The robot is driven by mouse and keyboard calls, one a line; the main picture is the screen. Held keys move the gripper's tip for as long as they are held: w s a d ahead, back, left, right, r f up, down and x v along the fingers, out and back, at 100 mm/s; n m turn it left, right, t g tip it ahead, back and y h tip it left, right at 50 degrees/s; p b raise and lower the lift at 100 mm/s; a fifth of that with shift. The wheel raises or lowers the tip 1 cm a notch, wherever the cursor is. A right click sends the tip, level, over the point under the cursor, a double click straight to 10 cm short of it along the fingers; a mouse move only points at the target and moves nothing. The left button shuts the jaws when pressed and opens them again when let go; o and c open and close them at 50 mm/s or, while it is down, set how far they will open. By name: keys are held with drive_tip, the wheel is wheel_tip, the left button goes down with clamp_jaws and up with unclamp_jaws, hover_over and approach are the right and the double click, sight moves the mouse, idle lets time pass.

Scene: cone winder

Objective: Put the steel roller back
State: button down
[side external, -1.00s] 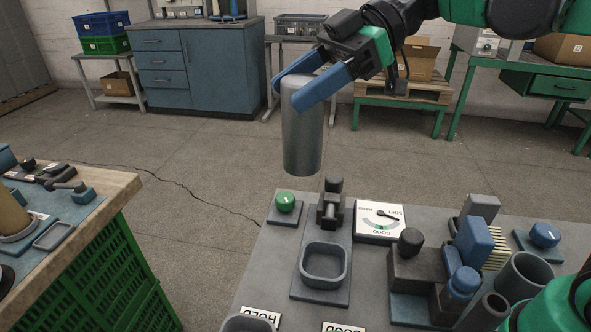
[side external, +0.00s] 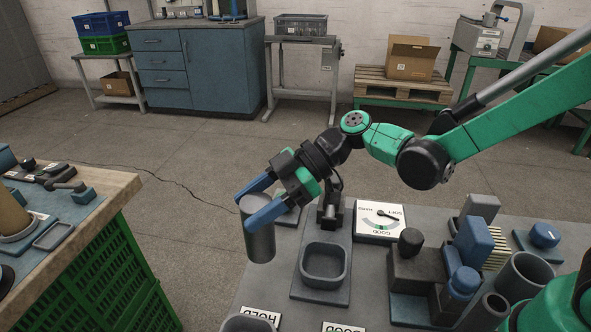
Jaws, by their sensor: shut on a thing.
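My gripper (side external: 246,212) is shut on the steel roller (side external: 259,242), a smooth grey metal cylinder. The blue fingers grip it near its top, and it hangs almost upright. In the side view it shows at the left edge of the grey bench (side external: 375,290), left of the square grey cup (side external: 325,265). I cannot tell how high it is above the bench. A wide dark round holder (side external: 524,275) stands at the bench's right side, with a narrower tube (side external: 484,310) beside it.
A dial gauge (side external: 381,222), a dark block with a knob (side external: 411,243) and blue blocks (side external: 473,243) stand on the bench. HOLD (side external: 261,316) and GOOD labels lie in front. A wooden table (side external: 90,200) is at left, across a floor gap.

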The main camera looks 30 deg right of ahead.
sight(259, 230)
drive_tip(key=shift+f, duration=2.4)
drive_tip(key=shift+c, duration=0.9)
unclamp_jaws()
drive_tip(key=shift+f, duration=0.15)
